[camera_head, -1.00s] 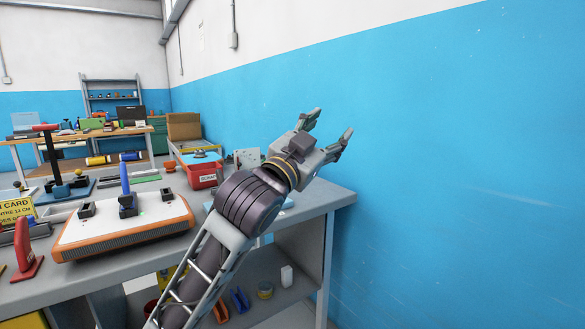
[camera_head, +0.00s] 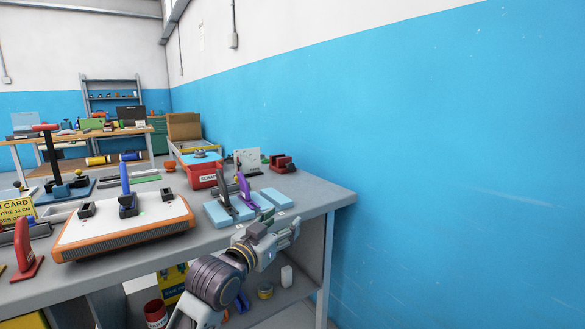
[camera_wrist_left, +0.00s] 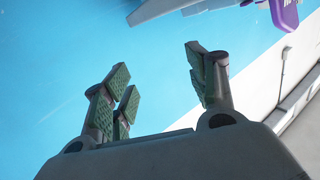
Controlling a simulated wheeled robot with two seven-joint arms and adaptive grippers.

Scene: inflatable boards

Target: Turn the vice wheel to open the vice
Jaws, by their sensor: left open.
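A small red and dark device that looks like the vice (camera_head: 283,163) sits at the back right of the bench, by the blue wall. Its wheel is too small to make out. My left gripper (camera_head: 290,228) is in front of the bench's front edge, low and well apart from the vice. In the left wrist view its green-padded fingers (camera_wrist_left: 160,90) are spread, with only blue wall between them. My right gripper is not in view.
Light blue blocks (camera_head: 217,213) with a black and a purple clamp (camera_head: 244,190) stand between my gripper and the vice. A red bin (camera_head: 202,177) and a white board (camera_head: 247,161) stand behind. An orange-edged unit (camera_head: 125,233) fills the bench's left. The bench's right end (camera_head: 320,196) is clear.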

